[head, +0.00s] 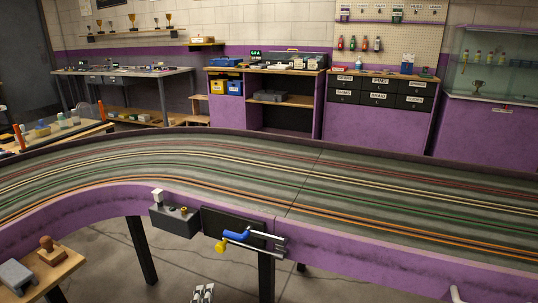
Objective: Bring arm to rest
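My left gripper (203,293) shows only as pale fingertips at the bottom edge, below the track and over the floor. The rest of it is cut off, and I cannot tell whether it is open or shut. I cannot make out my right gripper in the head view. A small pale grey piece (455,294) shows at the bottom right in front of the purple track side; I cannot tell what it is. No held object is visible.
The slot track (330,190) with its purple side crosses the view. A grey box (175,220) and a blue and yellow hand controller (236,236) near metal prongs are on its front. A wooden surface (62,272) with a stamp is at bottom left. Floor shows below.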

